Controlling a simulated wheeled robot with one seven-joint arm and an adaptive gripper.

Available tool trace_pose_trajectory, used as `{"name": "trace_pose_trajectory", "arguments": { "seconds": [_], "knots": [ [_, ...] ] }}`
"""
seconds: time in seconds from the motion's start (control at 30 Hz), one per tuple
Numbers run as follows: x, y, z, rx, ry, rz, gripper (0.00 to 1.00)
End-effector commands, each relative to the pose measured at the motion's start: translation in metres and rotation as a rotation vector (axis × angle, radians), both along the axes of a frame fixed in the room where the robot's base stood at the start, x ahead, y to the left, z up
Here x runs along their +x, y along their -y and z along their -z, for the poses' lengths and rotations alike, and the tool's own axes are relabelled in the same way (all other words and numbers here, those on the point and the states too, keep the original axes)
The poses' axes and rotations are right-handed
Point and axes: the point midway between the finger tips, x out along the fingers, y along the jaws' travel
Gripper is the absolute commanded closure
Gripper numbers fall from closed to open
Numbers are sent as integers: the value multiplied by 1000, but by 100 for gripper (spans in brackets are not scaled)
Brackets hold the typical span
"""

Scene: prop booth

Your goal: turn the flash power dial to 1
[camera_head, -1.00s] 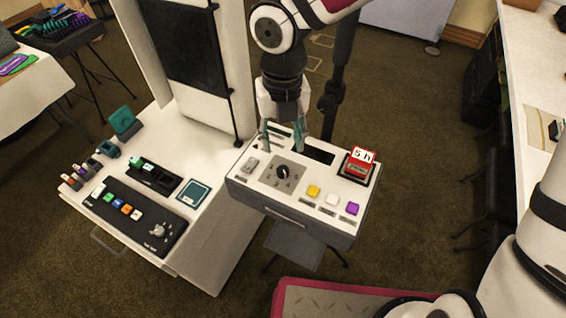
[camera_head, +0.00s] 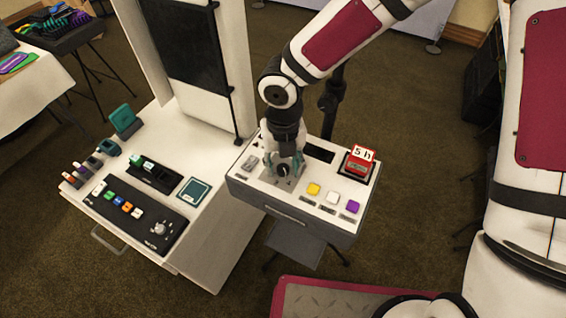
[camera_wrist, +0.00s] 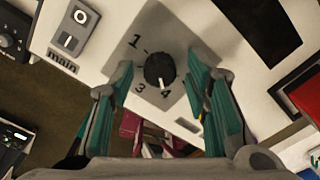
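The flash power dial is a black round knob (camera_wrist: 159,70) on a grey square plate (camera_wrist: 150,37) in the wrist view. The plate carries the marks 1, 3 and 4, and the knob's white pointer line points toward the 4. In the head view the dial (camera_head: 283,170) shows partly below my gripper (camera_head: 283,165), on the white control box (camera_head: 240,175). In the wrist view my gripper (camera_wrist: 163,95) has its teal fingers apart, one on each side of the knob, with a gap to it. Any mark for 2 is hidden or out of sight.
A switch labelled main (camera_wrist: 72,30) sits left of the dial plate. Yellow (camera_head: 313,189), white (camera_head: 333,198) and purple (camera_head: 352,208) buttons and a red-and-white counter block (camera_head: 358,163) sit to the right. A side table (camera_head: 220,235) with a black button panel (camera_head: 130,215) stands left.

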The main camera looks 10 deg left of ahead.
Motion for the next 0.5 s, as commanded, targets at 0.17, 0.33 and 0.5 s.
{"name": "trace_pose_trajectory", "arguments": {
  "seconds": [0.17,0.33,0.5],
  "knots": [
    [0,0,0,0,0,0,100],
    [0,0,0,0,0,2,100],
    [0,0,0,-1,0,26,100]
  ]
}}
